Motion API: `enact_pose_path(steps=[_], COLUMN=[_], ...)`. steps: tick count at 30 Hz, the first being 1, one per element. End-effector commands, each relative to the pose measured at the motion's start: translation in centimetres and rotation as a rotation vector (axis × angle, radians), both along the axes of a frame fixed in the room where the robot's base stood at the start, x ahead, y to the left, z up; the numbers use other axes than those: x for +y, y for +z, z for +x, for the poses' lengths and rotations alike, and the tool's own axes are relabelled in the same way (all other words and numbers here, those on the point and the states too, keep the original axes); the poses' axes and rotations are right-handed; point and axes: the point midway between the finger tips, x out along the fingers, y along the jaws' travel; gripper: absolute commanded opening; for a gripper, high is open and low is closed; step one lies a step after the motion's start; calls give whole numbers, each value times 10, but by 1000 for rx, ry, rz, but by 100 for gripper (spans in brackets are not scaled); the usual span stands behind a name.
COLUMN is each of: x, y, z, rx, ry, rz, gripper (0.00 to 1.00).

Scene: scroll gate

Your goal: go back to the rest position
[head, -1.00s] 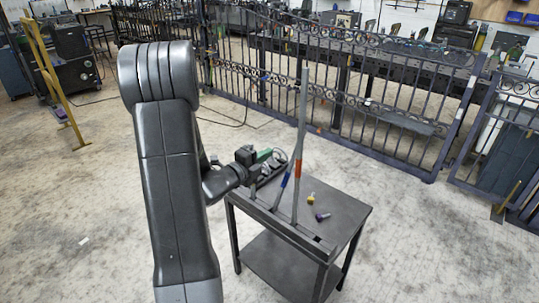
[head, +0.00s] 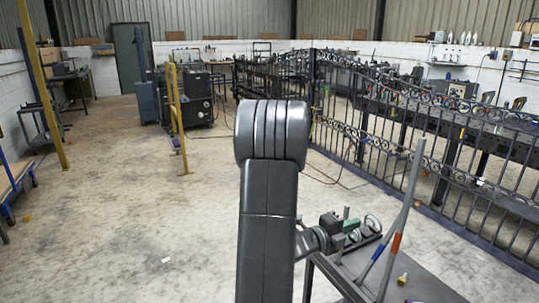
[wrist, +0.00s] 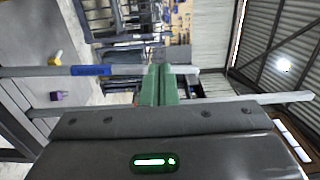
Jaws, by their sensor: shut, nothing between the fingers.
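My gripper (head: 350,228) is beside the small dark table (head: 425,287), near its left edge in the head view. Its green fingers (wrist: 159,84) are shut together with nothing between them in the wrist view. Two grey bars lean up from the table close to the gripper: one with an orange band (head: 396,243) and one with a blue band (head: 376,255). In the wrist view the blue-banded bar (wrist: 90,71) and another grey bar (wrist: 262,104) pass close to the fingers; I cannot tell whether they touch.
A yellow piece (head: 402,279) lies on the table, with a purple piece (wrist: 57,96) nearby in the wrist view. A wrought-iron gate (head: 430,150) stands behind to the right. A yellow post frame (head: 177,115) stands at the back.

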Motion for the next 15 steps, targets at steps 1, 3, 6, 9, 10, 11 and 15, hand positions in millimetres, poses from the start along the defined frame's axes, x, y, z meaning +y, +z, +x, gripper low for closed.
enact_pose_path(steps=[1,3,6,9,10,11,15], x=[-5,-14,-30,-45,-49,-53,-67], y=[2,2,3,3,3,3,2], z=[2,5,11,17,19,20,27], rx=[1,0,1,2,1,1,0], ry=[-2,-4,-4,-4,-4,-4,-2], rz=[0,0,0,-1,0,1,1], gripper=[0,0,0,0,0,0,0])
